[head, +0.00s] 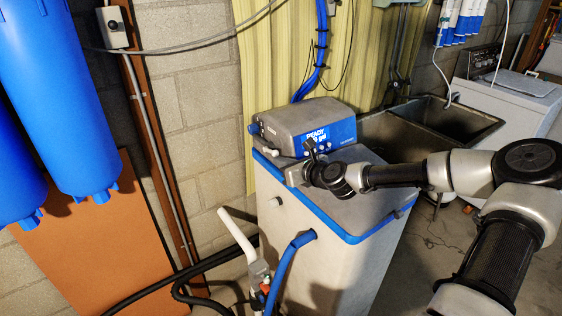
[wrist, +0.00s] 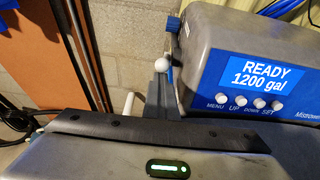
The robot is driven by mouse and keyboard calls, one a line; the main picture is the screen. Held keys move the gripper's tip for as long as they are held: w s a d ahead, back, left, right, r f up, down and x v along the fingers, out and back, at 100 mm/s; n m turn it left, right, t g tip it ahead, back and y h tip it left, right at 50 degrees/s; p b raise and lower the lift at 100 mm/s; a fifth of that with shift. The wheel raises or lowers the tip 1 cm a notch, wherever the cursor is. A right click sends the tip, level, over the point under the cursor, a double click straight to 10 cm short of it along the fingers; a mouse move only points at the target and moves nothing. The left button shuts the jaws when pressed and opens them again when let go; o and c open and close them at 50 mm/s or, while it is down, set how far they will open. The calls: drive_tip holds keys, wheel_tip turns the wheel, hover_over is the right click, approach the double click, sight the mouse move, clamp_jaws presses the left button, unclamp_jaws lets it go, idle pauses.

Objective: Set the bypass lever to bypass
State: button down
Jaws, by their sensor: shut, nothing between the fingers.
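A grey water softener head (head: 300,128) with a blue display panel sits on the softener cabinet (head: 345,255). A short lever with a white ball knob (wrist: 161,66) stands beside the head's left end; it also shows in the head view (head: 269,153). My gripper (wrist: 160,88) is shut and empty, its fingertips just below the knob in the wrist view; I cannot tell whether they touch it. A long white handle (head: 237,233) slants up from a valve (head: 259,270) low at the cabinet's left. I cannot tell which of the two is the bypass lever.
A blue hose (head: 288,265) and black hoses (head: 205,265) run beside the cabinet. Blue filter housings (head: 65,100) hang at the left. A utility sink (head: 400,130) and a white washer (head: 510,95) stand behind to the right. The display reads READY, 1200 gal.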

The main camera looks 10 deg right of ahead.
drive_tip(key=shift+s+d+f+b, duration=0.1)
drive_tip(key=shift+s+f+b, duration=0.1)
drive_tip(key=shift+f+b, duration=0.75)
drive_tip(key=shift+f, duration=0.15)
drive_tip(key=c, duration=2)
unclamp_jaws()
drive_tip(key=shift+c, duration=0.2)
